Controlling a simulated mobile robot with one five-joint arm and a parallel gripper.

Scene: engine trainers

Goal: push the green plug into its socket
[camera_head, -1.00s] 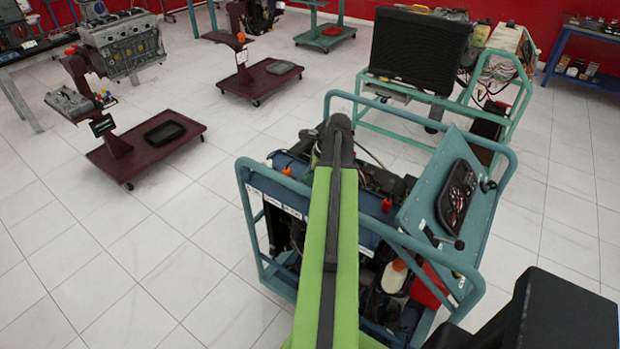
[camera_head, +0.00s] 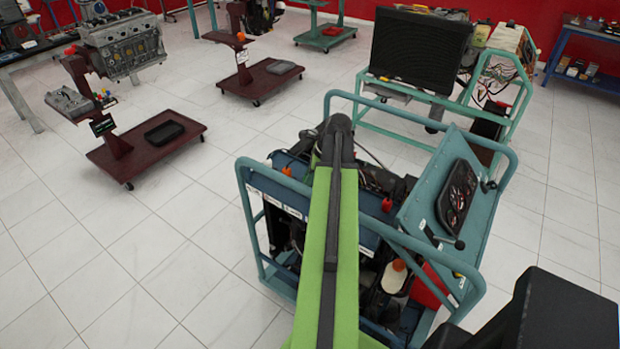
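I cannot make out the green plug or its socket in this view. My own green arm reaches forward over the teal-framed engine trainer (camera_head: 262,225) and covers its middle. The arm's dark far end is over the trainer's engine bay. My gripper is hidden beyond the arm, so its fingers do not show. The trainer's tilted teal panel (camera_head: 482,215) carries a dark instrument cluster (camera_head: 457,197) on the right.
A second teal-framed trainer (camera_head: 395,125) with a black radiator (camera_head: 418,47) stands close behind. A maroon wheeled stand (camera_head: 135,162) holding a grey engine (camera_head: 122,45) is at left. Open tiled floor (camera_head: 130,255) lies left of the near trainer.

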